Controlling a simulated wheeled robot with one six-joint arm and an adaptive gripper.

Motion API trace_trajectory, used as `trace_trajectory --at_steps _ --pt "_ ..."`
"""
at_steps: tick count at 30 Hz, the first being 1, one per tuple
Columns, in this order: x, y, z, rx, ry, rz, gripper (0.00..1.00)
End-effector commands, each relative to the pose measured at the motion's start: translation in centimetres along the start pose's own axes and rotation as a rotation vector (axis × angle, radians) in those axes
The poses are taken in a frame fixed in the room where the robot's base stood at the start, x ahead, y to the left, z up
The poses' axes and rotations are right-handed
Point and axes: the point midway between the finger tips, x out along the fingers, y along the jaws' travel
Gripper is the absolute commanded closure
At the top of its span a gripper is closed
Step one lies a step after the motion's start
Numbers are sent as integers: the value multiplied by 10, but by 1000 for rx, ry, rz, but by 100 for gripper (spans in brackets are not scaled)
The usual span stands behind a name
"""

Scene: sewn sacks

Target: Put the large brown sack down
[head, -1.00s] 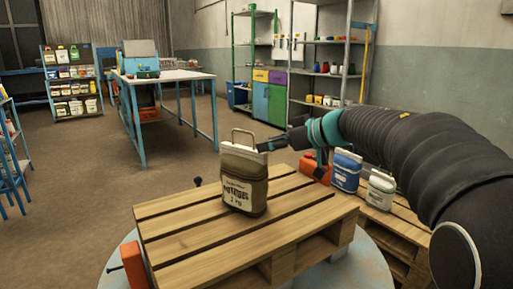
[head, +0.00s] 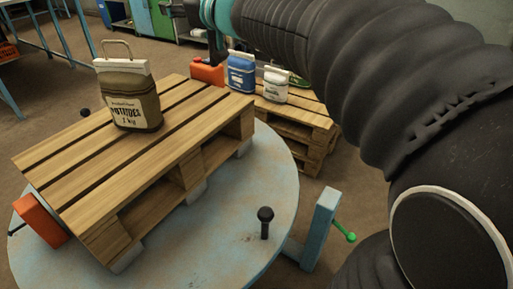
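The pallet lies on a round pale-blue table (head: 262,190). My gripper (head: 217,48) shows only as a small dark part below the teal wrist, near the top edge. It is to the right of the brown sack and apart from it. Its fingers are too small and partly hidden, so I cannot tell whether they are open.
A blue sack (head: 241,74), a white sack (head: 275,86) and an orange container (head: 208,71) stand on a second pallet (head: 300,121) behind. A blue bracket with a green handle (head: 343,231) sticks out at the round table's right. My dark arm fills the right side.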

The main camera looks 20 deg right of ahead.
Motion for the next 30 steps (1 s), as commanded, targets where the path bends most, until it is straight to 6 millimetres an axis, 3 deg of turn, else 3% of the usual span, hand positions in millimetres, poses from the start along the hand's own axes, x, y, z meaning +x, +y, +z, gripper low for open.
trace_trajectory --at_steps 2,5,10,14,19,24,30 --pt "-26 15 5 13 -14 156 54" --pt "-62 31 29 46 -92 332 54" --pt "-136 29 101 132 -341 529 54" --pt "-196 -6 170 220 -600 554 54" --pt "-260 -74 241 324 -897 437 54" --pt "-295 -123 272 381 -1048 308 54" --pt "-303 -134 279 394 -1083 270 54"
